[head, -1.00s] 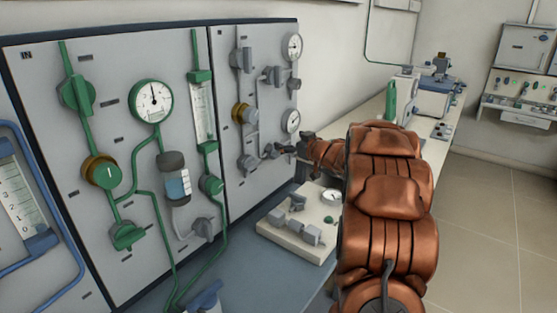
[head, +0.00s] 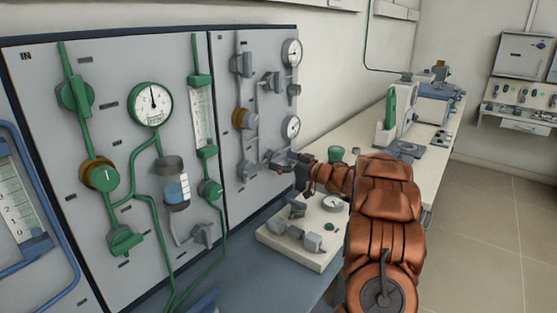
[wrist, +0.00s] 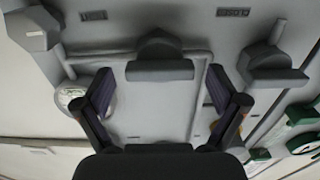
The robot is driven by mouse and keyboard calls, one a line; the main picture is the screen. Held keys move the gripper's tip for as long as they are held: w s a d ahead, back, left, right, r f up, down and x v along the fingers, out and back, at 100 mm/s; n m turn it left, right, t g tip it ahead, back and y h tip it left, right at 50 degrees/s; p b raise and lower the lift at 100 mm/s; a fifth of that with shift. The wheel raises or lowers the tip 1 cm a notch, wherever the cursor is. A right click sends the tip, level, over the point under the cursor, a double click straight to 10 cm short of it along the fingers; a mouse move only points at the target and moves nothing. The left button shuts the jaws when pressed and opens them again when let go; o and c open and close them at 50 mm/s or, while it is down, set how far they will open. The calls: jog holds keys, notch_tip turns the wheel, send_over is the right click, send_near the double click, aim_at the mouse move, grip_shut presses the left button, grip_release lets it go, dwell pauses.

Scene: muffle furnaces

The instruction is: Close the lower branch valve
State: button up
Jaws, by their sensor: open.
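The grey valve low on the right-hand panel section, which I take for the lower branch valve (wrist: 160,68), shows in the middle of the wrist view. Its bar handle lies crosswise in that picture. My gripper (wrist: 160,88) is open, with one dark finger on each side of the view and the valve showing ahead between them. I cannot tell whether the fingers touch it. In the head view my gripper (head: 290,161) is at the lower right of the panel, and it and the wrist partly hide the valve there.
Another grey valve (wrist: 275,68) is to the right in the wrist view, and a third (wrist: 35,30) is at upper left. A yellow-ringed knob (head: 243,118) and two gauges are above the gripper in the head view. A pale instrument box (head: 300,240) stands on the bench below.

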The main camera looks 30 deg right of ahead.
jog(key=shift+w+a, duration=0.25)
jog(key=shift+w, duration=0.45)
jog(key=shift+c, duration=0.4)
jog(key=c, duration=1.1)
jog(key=shift+o, duration=0.2)
